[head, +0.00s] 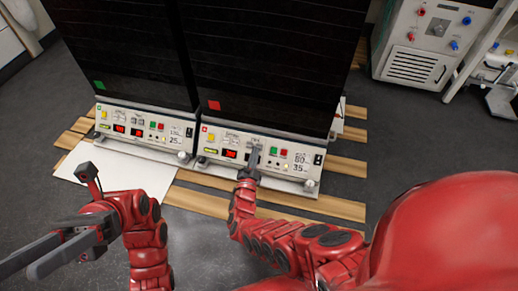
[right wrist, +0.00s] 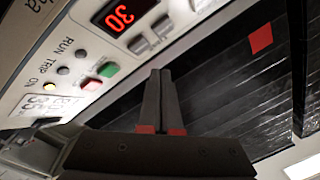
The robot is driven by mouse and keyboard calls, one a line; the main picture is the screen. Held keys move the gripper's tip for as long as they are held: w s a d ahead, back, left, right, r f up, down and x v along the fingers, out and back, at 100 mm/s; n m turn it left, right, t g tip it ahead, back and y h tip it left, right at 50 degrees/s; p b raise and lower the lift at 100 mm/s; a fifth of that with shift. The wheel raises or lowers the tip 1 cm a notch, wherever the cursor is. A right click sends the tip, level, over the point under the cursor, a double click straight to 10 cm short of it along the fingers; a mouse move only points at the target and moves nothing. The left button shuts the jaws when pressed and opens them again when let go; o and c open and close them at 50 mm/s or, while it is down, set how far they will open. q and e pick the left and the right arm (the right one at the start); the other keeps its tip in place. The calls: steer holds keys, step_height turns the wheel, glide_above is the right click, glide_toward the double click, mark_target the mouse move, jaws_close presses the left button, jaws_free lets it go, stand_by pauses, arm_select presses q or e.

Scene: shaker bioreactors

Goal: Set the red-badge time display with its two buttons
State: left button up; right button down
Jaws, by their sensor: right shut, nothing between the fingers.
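The red-badge shaker has a dark front with a red square (head: 214,105) and a white control panel (head: 210,139) below it. The red square also shows in the right wrist view (right wrist: 261,39). There, a red-lit display (right wrist: 123,16) reads 30. Two grey buttons (right wrist: 151,36) sit beside it. My right gripper (head: 255,150) is shut and empty in front of this panel, covering part of it in the head view. Its fingertips (right wrist: 160,72) appear apart from the buttons in the wrist view. My left gripper (head: 15,268) is open and empty at the lower left.
A green-badge shaker (head: 98,86) with a similar panel (head: 125,117) stands directly left. Green (right wrist: 108,69) and red (right wrist: 92,85) push buttons lie near the grey ones. Wooden slats (head: 210,204) lie under the shakers. A white machine (head: 415,65) stands at the upper right.

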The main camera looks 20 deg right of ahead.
mark_target(259, 144)
steer(key=shift+w+d+f+b, duration=0.45)
steer(key=shift+w+f+b, duration=0.2)
steer(key=shift+b, duration=0.25)
arm_select(q)
steer(key=s+a+f+m+t+y, duration=0.1)
steer(key=s+a+m+t+y, duration=0.3)
steer(key=s+a+t, duration=0.2)
steer(key=shift+s+a+t, duration=0.3)
steer(key=shift+s+t, duration=0.55)
steer(key=shift+t, duration=0.55)
arm_select(e)
steer(key=shift+f, duration=0.1)
arm_select(q)
steer(key=shift+f, duration=0.15)
arm_select(e)
steer(key=shift+w+d+f, duration=0.1)
arm_select(q)
steer(key=shift+f+b, duration=0.35)
steer(key=shift+b, duration=0.2)
arm_select(e)
steer(key=shift+w+d+f, duration=0.15)
steer(key=shift+w, duration=0.05)
